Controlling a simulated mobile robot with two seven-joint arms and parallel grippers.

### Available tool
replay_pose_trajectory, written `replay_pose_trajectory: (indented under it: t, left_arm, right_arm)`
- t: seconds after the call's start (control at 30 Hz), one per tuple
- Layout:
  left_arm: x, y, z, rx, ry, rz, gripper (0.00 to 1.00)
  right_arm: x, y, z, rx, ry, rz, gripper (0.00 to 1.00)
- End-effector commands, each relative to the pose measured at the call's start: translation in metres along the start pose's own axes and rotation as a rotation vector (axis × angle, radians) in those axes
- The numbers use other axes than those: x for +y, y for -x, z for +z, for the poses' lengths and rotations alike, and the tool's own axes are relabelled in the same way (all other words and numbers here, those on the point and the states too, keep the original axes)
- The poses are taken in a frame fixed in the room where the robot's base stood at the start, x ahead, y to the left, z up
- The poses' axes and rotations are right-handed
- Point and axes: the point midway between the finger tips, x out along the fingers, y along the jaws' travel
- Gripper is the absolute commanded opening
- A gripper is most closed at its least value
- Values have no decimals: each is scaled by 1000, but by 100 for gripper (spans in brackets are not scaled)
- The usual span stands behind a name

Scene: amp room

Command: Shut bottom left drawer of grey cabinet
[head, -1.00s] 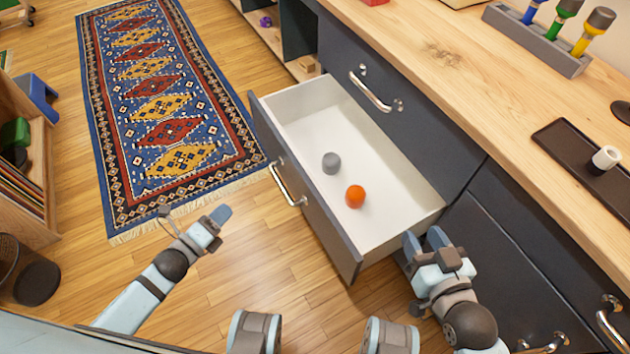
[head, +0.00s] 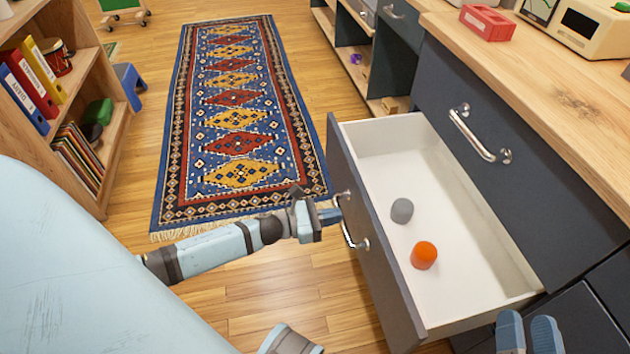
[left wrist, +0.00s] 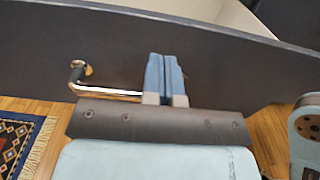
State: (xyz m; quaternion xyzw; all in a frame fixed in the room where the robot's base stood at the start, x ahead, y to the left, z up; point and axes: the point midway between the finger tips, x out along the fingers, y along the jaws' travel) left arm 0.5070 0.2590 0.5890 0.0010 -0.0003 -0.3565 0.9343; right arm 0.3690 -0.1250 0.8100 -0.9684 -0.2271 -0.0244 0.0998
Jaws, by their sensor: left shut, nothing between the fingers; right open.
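The dark grey cabinet (head: 500,207) stands at the right in the head view. Its bottom left drawer (head: 378,247) is pulled well out, with a white inside and a silver bar handle (head: 349,222). A grey object (head: 402,211) and an orange object (head: 424,255) lie in it. My left gripper (head: 330,215) is shut and empty at the drawer's front, by the handle. In the left wrist view its fingers (left wrist: 165,76) point at the front panel (left wrist: 215,60) and overlap the handle bar (left wrist: 112,92); contact cannot be told. My right gripper (head: 528,333) is open by the cabinet, low at the right.
A patterned rug (head: 237,110) lies on the wooden floor left of the drawer. A shelf with binders (head: 25,87) stands at the far left. Floor in front of the drawer is clear.

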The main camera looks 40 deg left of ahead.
Motion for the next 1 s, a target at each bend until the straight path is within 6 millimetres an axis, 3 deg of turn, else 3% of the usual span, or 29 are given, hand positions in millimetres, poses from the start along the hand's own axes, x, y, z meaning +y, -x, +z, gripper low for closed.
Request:
replay_pose_trajectory:
  t: [0.1, 0.3, 1.0]
  left_arm:
    - [0, -25, -1, -3, -1, 0, 0]
    - [0, -50, -1, -1, 1, 1, 0]
    - [0, -68, -1, -1, 0, 2, 0]
  right_arm:
    - [-3, 0, -4, 32, -5, -13, 46]
    - [-7, -1, -14, 82, -12, -30, 46]
    - [-11, -1, -18, 109, -21, -43, 46]
